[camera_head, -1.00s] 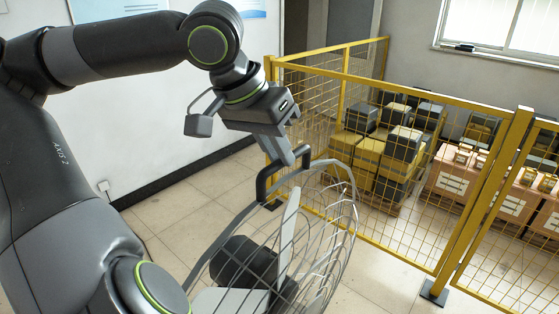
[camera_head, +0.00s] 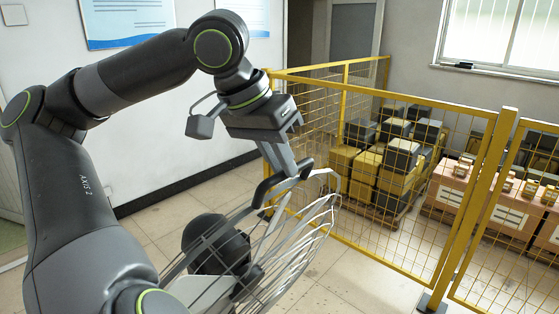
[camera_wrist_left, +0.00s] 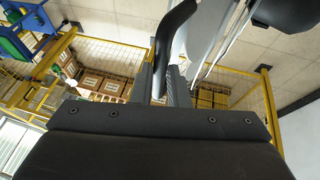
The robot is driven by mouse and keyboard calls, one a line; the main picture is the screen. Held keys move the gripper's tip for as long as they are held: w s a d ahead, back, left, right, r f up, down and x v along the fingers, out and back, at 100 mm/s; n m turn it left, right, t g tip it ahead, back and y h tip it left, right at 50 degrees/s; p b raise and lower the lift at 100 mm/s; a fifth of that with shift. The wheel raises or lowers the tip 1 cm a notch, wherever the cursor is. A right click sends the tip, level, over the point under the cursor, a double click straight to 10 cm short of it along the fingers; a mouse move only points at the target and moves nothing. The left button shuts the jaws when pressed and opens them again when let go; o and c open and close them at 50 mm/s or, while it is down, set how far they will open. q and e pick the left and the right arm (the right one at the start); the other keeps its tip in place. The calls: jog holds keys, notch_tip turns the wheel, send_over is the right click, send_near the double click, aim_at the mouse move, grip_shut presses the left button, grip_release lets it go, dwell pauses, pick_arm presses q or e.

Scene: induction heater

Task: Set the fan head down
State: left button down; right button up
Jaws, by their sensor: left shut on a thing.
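The fan head (camera_head: 218,246) hangs in the lower middle of the head view, with a grey wire cage, a dark motor and a dark handle at its top. It is tilted, and its lower part is cut off by the picture edge. My left gripper (camera_head: 292,174) is shut on the dark handle and holds the fan head up. In the left wrist view my left gripper's fingers (camera_wrist_left: 163,84) close around the dark handle (camera_wrist_left: 177,30), with part of the fan head at the upper right. My right gripper is not in view.
A yellow mesh fence (camera_head: 400,190) stands close behind and to the right of the fan head. Behind it are stacked black and yellow boxes (camera_head: 385,160) and pink cartons (camera_head: 470,200). A white wall (camera_head: 120,110) is at left. Tiled floor (camera_head: 335,270) shows clear before the fence.

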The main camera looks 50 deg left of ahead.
pick_arm(q)
jog(key=shift+r, duration=0.2)
jog(key=c, duration=1.8)
grip_release()
jog(key=shift+o, duration=1.3)
jog(key=shift+w+d, duration=0.1)
jog(key=shift+d, duration=0.1)
jog(key=shift+o, duration=0.7)
jog(key=shift+d, duration=0.2)
jog(key=shift+a+r, duration=0.15)
jog(key=shift+a, duration=0.05)
jog(key=p+v, duration=0.3)
jog(key=v, duration=1.4)
jog(key=shift+d+p, duration=0.3)
jog(key=shift+p, duration=0.1)
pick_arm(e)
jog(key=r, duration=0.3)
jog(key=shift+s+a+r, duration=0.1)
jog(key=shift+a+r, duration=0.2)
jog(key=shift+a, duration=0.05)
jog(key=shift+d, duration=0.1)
